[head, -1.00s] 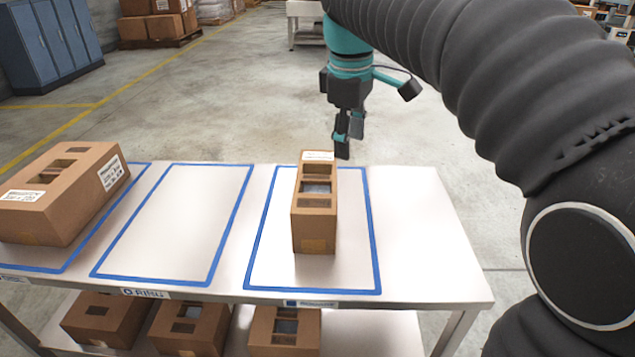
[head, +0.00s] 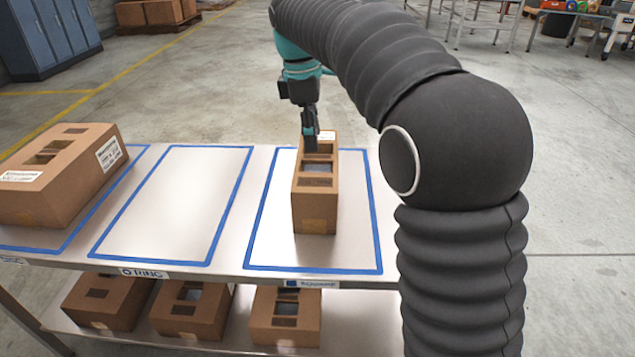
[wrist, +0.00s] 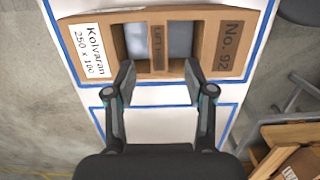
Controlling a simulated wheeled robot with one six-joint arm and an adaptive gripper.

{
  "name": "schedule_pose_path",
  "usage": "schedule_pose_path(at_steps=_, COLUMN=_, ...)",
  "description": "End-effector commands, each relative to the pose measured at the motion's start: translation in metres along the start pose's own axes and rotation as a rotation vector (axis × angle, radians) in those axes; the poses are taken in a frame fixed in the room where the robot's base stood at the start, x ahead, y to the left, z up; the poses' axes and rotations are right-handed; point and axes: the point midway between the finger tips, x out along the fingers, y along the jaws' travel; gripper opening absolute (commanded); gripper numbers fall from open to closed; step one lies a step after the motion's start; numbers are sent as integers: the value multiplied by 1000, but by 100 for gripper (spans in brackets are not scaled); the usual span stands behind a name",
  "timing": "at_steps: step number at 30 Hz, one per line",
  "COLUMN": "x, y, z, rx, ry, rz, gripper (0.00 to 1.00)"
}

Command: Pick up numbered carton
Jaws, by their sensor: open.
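The numbered carton (head: 315,205) stands upright inside the right blue outline on the table. In the wrist view the carton (wrist: 100,70) shows two top openings with a narrow bridge between them, a white label reading "Kolvaran 250 x 100" and a brown patch reading "No. 92". My gripper (head: 311,147) is over the far part of the carton's top in the head view. In the wrist view my gripper (wrist: 160,74) is open, its fingertips apart near the carton's edge on either side of the bridge. Whether they touch the carton cannot be told.
The table (head: 175,200) has an empty blue outline in its middle. A larger carton (head: 50,195) stands on the left outline. Several cartons (head: 190,308) sit on the lower shelf. In the wrist view, a wooden piece (wrist: 285,145) is at lower right.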

Motion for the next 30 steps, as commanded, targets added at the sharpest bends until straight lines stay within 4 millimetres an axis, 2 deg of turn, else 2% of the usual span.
schedule_pose_path(at_steps=8, x=20, y=0, z=1, rx=1, ry=0, rz=0, gripper=54)
schedule_pose_path(at_steps=18, x=61, y=2, z=3, rx=0, ry=0, rz=0, gripper=54)
schedule_pose_path(at_steps=27, x=64, y=2, z=3, rx=1, ry=0, rz=1, gripper=54)
schedule_pose_path(at_steps=30, x=64, y=2, z=3, rx=1, ry=0, rz=1, gripper=29)
